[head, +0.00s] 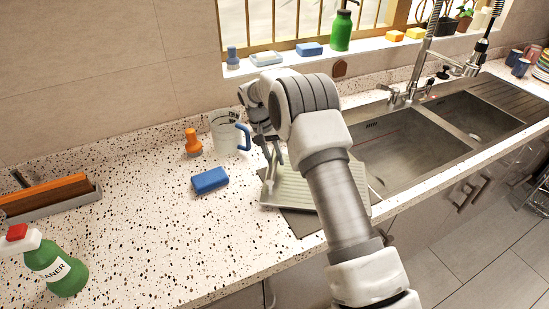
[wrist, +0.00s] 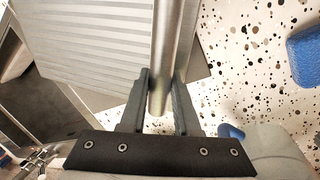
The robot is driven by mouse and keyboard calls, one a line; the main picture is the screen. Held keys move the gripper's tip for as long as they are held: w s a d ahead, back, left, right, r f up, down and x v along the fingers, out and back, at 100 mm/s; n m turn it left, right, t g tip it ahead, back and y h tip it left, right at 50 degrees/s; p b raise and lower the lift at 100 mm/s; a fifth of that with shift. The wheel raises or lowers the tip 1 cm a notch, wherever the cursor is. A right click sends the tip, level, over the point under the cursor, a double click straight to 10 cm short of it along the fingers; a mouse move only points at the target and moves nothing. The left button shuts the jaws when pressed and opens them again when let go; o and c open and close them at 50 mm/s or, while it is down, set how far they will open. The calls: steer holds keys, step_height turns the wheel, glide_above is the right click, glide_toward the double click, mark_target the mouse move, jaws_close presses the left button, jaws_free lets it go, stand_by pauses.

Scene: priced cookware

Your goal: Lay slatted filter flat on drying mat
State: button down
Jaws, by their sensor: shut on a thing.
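The slatted filter (head: 292,188) is a pale grey-green ribbed panel over the drying mat, partly hidden behind my arm in the head view. Its ribbed face fills the upper left of the wrist view (wrist: 90,35). The drying mat (head: 303,223) is dark grey-brown and shows past the filter's front edge; a strip of it also shows in the wrist view (wrist: 197,62). My gripper (head: 272,152) is at the filter's left side, shut on a rounded metal bar at its edge (wrist: 161,85). I cannot tell whether the filter rests fully flat.
A blue sponge (head: 210,180), an orange bottle (head: 193,143) and a clear jug with a blue handle (head: 225,133) stand left of the mat. The sink (head: 405,145) is on the right. A green spray bottle (head: 58,268) is at front left.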

steer(key=c, duration=0.6)
jaws_free()
steer(key=shift+o, duration=0.2)
steer(key=s+v, duration=0.1)
steer(key=v, duration=1.6)
steer(key=s+d+r+t+y, duration=0.1)
steer(key=s+d+r, duration=0.15)
steer(key=r, duration=0.25)
steer(key=s+d+r, duration=0.2)
steer(key=d+r, duration=0.1)
steer(key=r, duration=0.3)
steer(key=s+d+r+n+t+y, duration=0.1)
steer(key=s+d+r, duration=0.15)
steer(key=s, duration=0.25)
steer(key=s+d+r+t, duration=0.1)
steer(key=s+d+r, duration=0.15)
steer(key=s, duration=0.35)
steer(key=s+d+f+t, duration=0.1)
steer(key=s+d+f, duration=0.1)
steer(key=s, duration=0.9)
steer(key=s+d+f+n+t+y, duration=0.1)
steer(key=s+f, duration=0.3)
steer(key=s, duration=0.7)
steer(key=shift+d+t, duration=0.45)
steer(key=shift+t, duration=0.15)
